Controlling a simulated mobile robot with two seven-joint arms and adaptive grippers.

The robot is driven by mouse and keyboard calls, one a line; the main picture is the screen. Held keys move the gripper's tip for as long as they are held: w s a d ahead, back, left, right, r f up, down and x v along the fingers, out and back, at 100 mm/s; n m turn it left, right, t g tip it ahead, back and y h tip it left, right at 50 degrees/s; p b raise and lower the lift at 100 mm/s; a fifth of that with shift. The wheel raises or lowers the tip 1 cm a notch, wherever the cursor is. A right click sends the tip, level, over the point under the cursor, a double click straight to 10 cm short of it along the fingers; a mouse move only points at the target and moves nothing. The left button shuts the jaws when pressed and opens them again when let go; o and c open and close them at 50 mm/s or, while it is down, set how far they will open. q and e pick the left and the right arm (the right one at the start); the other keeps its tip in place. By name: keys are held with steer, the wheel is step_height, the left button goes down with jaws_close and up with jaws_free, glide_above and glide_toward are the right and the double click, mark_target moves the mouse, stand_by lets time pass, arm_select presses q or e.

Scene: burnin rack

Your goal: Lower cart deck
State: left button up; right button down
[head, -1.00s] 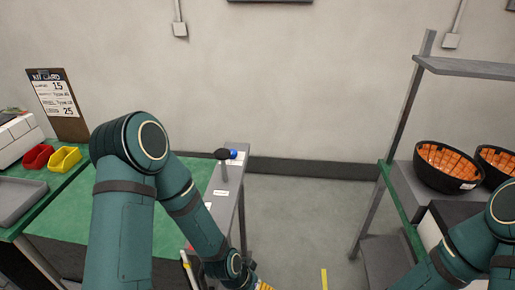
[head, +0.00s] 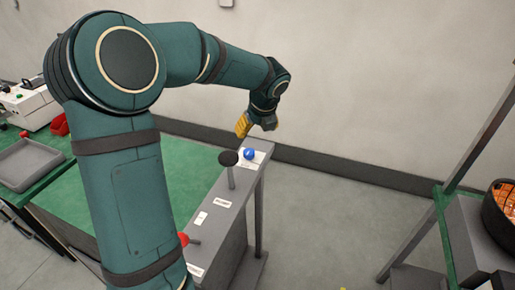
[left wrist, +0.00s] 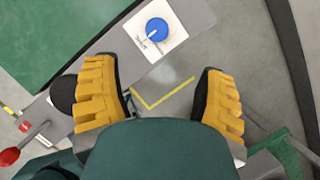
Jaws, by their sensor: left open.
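A narrow grey console (head: 222,226) stands along the right side of the green-topped table. At its far end is a blue knob (head: 249,154) on a white label plate. The blue knob also shows in the left wrist view (left wrist: 157,31), with a pale pointer mark. A black ball-topped lever (head: 229,160) stands nearer, and a red-knobbed lever (head: 183,239) sits lower on the side. My left gripper (head: 256,126) is open and empty, above and just beyond the blue knob, apart from it. In the left wrist view its yellow fingers (left wrist: 155,85) are spread. My right gripper is out of view.
A rack (head: 440,225) with a black bowl (head: 498,215) stands at right. Floor (head: 330,220) between is clear.

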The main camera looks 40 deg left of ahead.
mark_target(249, 151)
arm_select(q)
steer(key=b+x, duration=0.3)
steer(key=x, duration=1)
steer(key=shift+s+a+f, duration=0.15)
steer(key=shift+a+f, duration=0.05)
steer(key=shift+f, duration=0.05)
steer(key=c, duration=1.2)
